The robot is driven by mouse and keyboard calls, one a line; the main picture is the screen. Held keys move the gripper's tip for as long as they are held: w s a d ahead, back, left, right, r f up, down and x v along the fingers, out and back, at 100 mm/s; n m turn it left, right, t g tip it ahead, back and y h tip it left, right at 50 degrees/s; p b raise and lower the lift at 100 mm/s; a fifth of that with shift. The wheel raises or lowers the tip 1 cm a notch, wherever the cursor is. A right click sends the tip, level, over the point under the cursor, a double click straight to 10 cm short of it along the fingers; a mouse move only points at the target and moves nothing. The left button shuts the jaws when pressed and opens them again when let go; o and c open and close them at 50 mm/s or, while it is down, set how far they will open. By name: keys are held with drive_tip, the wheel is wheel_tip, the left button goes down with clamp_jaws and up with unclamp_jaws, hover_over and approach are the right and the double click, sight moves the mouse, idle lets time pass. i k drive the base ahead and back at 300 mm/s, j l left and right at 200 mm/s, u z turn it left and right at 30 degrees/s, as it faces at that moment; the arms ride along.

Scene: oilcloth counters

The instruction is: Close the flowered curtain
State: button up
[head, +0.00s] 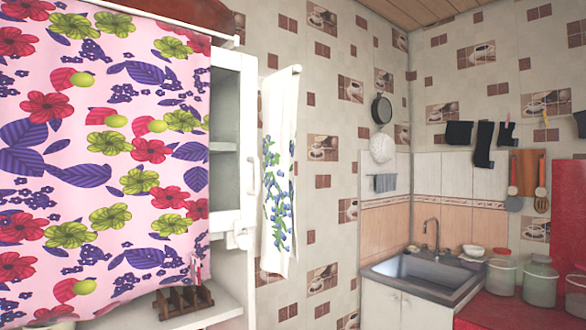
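The flowered curtain (95,150) is pink with red, green and purple flowers and leaves. It hangs in front of a white cabinet (247,205) and fills most of the left of the head view. Its left edge runs out of the picture. Its right edge hangs straight, leaving a strip of the cabinet's right side bare. Its lower edge ends above a white shelf (215,312). The curtain hides most of the cabinet behind it. My gripper is not in view.
A white towel with blue flowers (279,175) hangs right of the cabinet. A wooden rack (185,300) stands on the shelf under the curtain. A sink (425,272) and a red counter (500,312) with glass jars (540,283) are at the right.

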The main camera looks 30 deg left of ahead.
sight(104, 112)
drive_tip(key=k+j+u, duration=0.1)
drive_tip(key=u, duration=1.8)
